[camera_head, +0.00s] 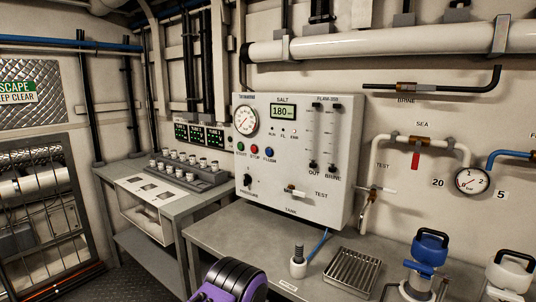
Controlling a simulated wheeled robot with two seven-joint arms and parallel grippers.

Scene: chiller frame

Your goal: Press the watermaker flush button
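The watermaker panel (297,160) is a white box on the back wall above the grey bench. Its blue FLUSH button (269,153) sits low on the left of the panel face. The red STOP button (255,150) and the green START button (241,147) are beside it, to its left. The display (283,112) above reads 180. A round gauge (246,120) is at the panel's upper left. Nothing covers the buttons. Neither of my grippers shows in the head view.
A grey bench (225,232) runs below the panel, with a metal drain tray (353,269) and blue-topped canister (430,250) on it. A side table (165,205) stands left. Pipes and a wall gauge (472,180) are right. The space before the buttons is clear.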

